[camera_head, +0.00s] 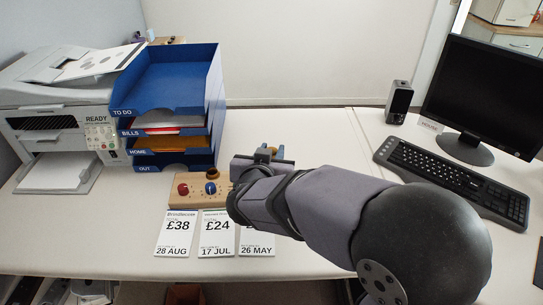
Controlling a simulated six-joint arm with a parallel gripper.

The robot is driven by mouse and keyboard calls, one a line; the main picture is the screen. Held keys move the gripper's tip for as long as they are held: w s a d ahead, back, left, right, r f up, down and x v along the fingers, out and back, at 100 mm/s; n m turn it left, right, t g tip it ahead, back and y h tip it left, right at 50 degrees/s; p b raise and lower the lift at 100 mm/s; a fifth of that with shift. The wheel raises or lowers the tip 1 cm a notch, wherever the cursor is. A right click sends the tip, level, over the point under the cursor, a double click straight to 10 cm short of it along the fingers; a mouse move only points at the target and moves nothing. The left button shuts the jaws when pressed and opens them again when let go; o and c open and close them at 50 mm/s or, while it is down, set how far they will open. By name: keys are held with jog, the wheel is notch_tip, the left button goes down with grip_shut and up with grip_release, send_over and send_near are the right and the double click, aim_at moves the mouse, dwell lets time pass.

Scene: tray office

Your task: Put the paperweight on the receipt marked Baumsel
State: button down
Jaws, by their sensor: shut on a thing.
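Three white receipts lie in a row near the table's front edge. The left receipt (176,240) reads roughly "Brindlecote", £38, 28 AUG. The middle receipt (217,243) shows £24 and 17 JUL; its name is too small to read. The right receipt (260,246) shows 26 MAY, with its name and price hidden by my arm. My gripper (268,154) is beyond the receipts, at the back right of a wooden block. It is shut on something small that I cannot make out. I cannot clearly pick out the paperweight.
The wooden block (201,200) carries a red knob (183,190) and a blue knob (211,188); my arm covers its right part. A blue letter tray (215,100) and a printer (60,130) stand left. A keyboard (440,173) and monitor (490,100) stand right.

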jog(key=shift+s+a+p, duration=0.6)
jog(key=shift+a+p, duration=0.05)
jog(key=shift+p, duration=1.05)
jog(key=s+a+p, duration=0.2)
jog(key=s+p, duration=0.3)
jog(key=p, duration=0.4)
jog(key=r+p, duration=0.1)
jog(key=p, duration=0.9)
send_over(258, 231)
jog(key=shift+w+r, duration=0.1)
jog(key=shift+r, duration=0.05)
jog(key=shift+f, duration=5.05)
